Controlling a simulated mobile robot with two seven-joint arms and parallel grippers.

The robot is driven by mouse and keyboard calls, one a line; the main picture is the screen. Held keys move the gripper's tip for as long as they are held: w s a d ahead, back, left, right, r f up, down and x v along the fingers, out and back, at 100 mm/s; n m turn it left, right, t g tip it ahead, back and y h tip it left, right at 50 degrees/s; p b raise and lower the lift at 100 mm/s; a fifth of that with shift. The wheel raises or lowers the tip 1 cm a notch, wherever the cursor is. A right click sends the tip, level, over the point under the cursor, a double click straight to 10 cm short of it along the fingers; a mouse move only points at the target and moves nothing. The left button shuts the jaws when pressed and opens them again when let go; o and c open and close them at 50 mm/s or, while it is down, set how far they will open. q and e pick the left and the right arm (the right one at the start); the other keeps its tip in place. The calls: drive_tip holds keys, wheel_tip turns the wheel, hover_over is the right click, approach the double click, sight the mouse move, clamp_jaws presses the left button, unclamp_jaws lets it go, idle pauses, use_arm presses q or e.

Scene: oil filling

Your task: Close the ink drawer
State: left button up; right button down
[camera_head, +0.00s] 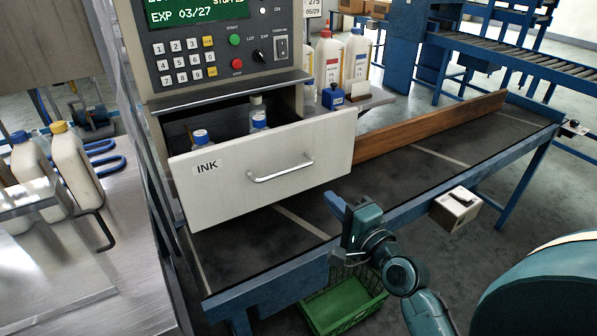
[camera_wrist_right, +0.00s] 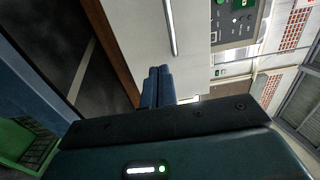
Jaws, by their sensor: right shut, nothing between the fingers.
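The ink drawer (camera_head: 262,178) is a white-fronted drawer labelled INK, pulled out from under the control panel. Its metal bar handle (camera_head: 281,168) is on the front face. Inside stand bottles with blue caps (camera_head: 201,137). My right gripper (camera_head: 336,205) is in front of and below the right part of the drawer front, shut and empty. In the right wrist view its blue fingers (camera_wrist_right: 158,84) are together, with the drawer front (camera_wrist_right: 145,35) and handle (camera_wrist_right: 171,25) beyond them. I cannot tell whether they touch the front. My left gripper is not in view.
The control panel (camera_head: 219,47) is above the drawer. A dark conveyor belt (camera_head: 420,165) with a blue frame and a wooden rail (camera_head: 430,128) runs below and right. A green crate (camera_head: 343,305) and a cardboard box (camera_head: 455,209) are lower down. White bottles (camera_head: 78,170) stand at left.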

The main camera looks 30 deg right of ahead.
use_arm(q)
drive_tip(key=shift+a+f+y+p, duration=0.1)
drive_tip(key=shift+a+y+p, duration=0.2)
drive_tip(key=shift+p, duration=0.15)
use_arm(e)
drive_tip(key=w+a, duration=0.1)
drive_tip(key=w, duration=1)
drive_tip(key=shift+w, duration=0.25)
drive_tip(key=shift+w, duration=0.1)
